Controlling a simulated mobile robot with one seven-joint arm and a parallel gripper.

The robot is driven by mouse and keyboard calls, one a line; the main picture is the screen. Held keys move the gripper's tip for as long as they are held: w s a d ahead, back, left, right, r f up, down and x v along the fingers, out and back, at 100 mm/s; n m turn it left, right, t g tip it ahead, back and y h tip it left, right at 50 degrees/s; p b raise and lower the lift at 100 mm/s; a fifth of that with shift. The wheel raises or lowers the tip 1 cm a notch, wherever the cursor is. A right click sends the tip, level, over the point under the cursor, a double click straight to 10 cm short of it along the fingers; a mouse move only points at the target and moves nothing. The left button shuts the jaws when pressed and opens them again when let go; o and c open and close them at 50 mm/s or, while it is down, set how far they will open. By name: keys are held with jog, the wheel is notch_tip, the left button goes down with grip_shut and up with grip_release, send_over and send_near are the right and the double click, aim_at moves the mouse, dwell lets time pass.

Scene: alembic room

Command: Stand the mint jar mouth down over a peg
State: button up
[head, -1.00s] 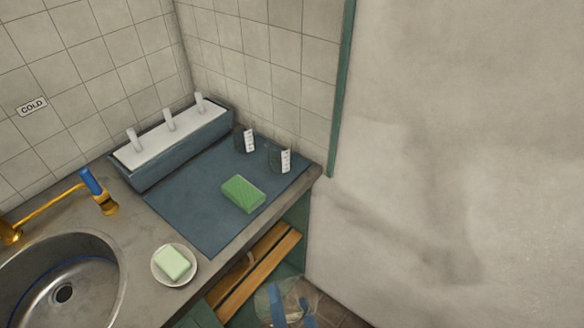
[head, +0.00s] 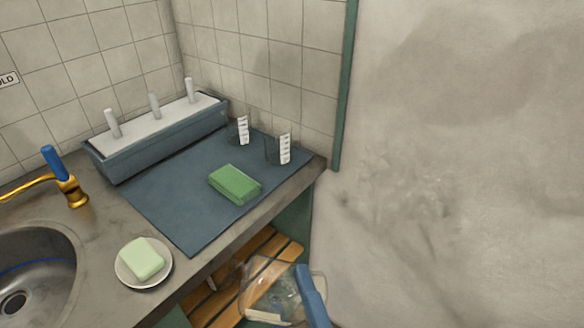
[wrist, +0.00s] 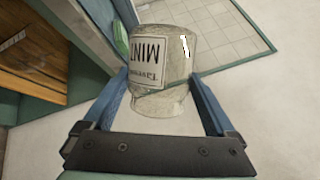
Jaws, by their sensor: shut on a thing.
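The mint jar (wrist: 163,60) is clear glass with a pale label whose word MINT reads upside down in the wrist view. My gripper (wrist: 162,86) is shut on it, one blue finger on each side. In the head view the jar (head: 268,285) hangs low at the bottom edge, in front of the counter, with a blue finger of my gripper on its right. The peg rack, a grey-blue trough with a white top (head: 135,127), stands at the back of the counter. Its three upright white pegs, left (head: 112,123), middle (head: 154,106) and right (head: 189,91), are bare.
A green sponge (head: 234,185) lies on the blue mat (head: 170,205). Soap on a dish (head: 143,263), a brass tap (head: 72,190) and a sink (head: 45,265) are left.

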jog(key=shift+f+m+t+b, duration=0.2)
jog(key=shift+m+b, duration=0.15)
jog(key=shift+m, duration=0.2)
jog(key=shift+f+m+t+b, duration=0.2)
jog(key=shift+m+b, duration=0.1)
jog(key=shift+m, duration=0.25)
jog(key=m, duration=0.2)
jog(key=m+t+h+b, duration=0.1)
jog(key=m, duration=0.1)
jog(key=shift+d+r+m+b, duration=0.1)
jog(key=shift+r+m+b, duration=0.2)
jog(key=shift+r+m, duration=0.1)
jog(key=m, duration=0.1)
jog(key=m+h, duration=0.1)
jog(key=m, duration=0.1)
jog(key=m+h, duration=0.1)
jog(key=m, duration=0.1)
jog(key=shift+r+t+b, duration=0.25)
jog(key=shift+t+b, duration=0.05)
jog(key=shift+t, duration=0.1)
jog(key=m+h, duration=0.2)
jog(key=m, duration=0.2)
jog(key=shift+r+m, duration=0.15)
jog(key=shift+m, duration=0.15)
